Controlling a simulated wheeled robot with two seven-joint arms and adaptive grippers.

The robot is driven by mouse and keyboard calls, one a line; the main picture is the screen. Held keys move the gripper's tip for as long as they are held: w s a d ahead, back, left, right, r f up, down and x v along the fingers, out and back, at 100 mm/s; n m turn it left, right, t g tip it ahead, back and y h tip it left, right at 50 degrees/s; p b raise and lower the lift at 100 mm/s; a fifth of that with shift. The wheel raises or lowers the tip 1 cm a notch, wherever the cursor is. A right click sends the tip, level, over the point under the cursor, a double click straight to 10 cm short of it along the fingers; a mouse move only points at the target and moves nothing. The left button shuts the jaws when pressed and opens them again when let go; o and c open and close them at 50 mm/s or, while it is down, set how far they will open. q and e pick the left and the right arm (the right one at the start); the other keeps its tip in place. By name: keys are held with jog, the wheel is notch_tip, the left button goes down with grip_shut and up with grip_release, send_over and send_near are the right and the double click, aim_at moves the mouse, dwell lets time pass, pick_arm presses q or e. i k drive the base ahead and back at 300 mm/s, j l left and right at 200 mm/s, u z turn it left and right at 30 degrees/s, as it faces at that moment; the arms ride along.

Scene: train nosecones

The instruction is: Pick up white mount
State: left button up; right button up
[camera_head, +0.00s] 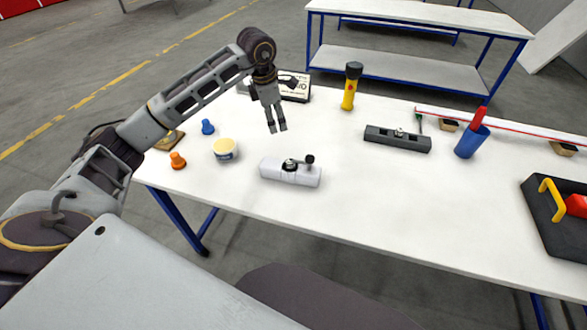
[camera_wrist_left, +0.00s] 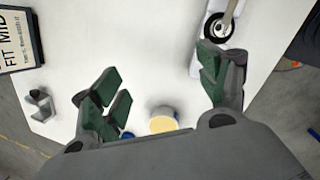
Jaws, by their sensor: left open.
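The white mount (camera_head: 306,178) is a pale block with a black round fitting and knob on top. It lies on the white table near its front edge. Part of it shows at the upper right of the left wrist view (camera_wrist_left: 198,62), partly hidden behind a finger. My left gripper (camera_head: 277,130) points down above the table, behind and a little left of the mount in the head view. Its fingers are apart and empty, also in the left wrist view (camera_wrist_left: 165,95). It does not touch the mount. My right gripper is not in view.
Near the mount are a yellow-topped tub (camera_head: 226,150), an orange cone piece (camera_head: 178,160) and a blue one (camera_head: 208,127). A dark grey mount (camera_head: 398,138), a yellow torch (camera_head: 351,86) and a blue cup (camera_head: 471,142) stand farther right. The table front right of the mount is clear.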

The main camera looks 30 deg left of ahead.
aim_at(270, 168)
jog(key=k+j+z, duration=0.1)
jog(key=j+z, duration=0.25)
jog(key=k+j+z, duration=0.2)
jog(key=j+z, duration=0.15)
jog(key=j, duration=0.15)
jog(key=k+j+z, duration=0.2)
jog(key=j+z, duration=0.15)
jog(key=k+j+z, duration=0.35)
jog(key=i, duration=0.05)
